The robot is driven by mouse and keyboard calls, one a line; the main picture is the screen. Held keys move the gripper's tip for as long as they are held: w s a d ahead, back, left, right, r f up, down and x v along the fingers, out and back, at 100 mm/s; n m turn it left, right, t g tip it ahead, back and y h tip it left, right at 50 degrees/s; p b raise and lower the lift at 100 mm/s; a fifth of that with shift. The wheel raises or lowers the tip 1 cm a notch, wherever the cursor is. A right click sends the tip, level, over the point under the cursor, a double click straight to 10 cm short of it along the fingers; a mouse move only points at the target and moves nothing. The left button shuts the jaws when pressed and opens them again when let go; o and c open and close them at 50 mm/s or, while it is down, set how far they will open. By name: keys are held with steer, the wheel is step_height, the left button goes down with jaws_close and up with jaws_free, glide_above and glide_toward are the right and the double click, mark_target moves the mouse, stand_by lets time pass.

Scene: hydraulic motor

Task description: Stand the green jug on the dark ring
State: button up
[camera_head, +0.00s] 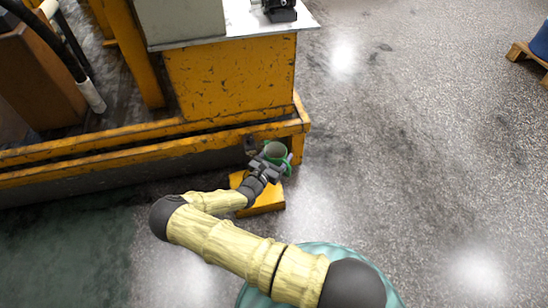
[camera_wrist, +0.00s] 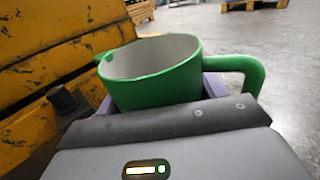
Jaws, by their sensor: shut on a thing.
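The green jug (camera_wrist: 155,88) is upright in the wrist view, with a pale inside, a handle on the right and a small spout at the left rim. In the head view the jug (camera_head: 276,152) is small, at the end of my arm by the corner of the yellow machine frame. My gripper (camera_head: 270,163) is shut on the jug; its purple-grey fingers show on both sides of the jug's body in the wrist view (camera_wrist: 160,102). The jug's base is hidden behind the gripper. I cannot make out a dark ring in either view.
The yellow machine frame (camera_head: 230,80) with a pale top stands just behind and left of the jug. A low yellow block (camera_head: 268,198) is below my gripper. Speckled grey floor (camera_head: 430,170) is open to the right. A pallet with a blue drum (camera_head: 541,42) stands far right.

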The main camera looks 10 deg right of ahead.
step_height(320, 180, up, 15)
steer(key=s+a+n+t+y+p, duration=0.1)
steer(key=n+t+y+p, duration=0.4)
steer(key=n+y+p, duration=0.4)
steer(key=y+p, duration=0.2)
steer(key=y, duration=0.2)
steer(key=shift+a+p, duration=0.4)
steer(key=shift+s, duration=0.1)
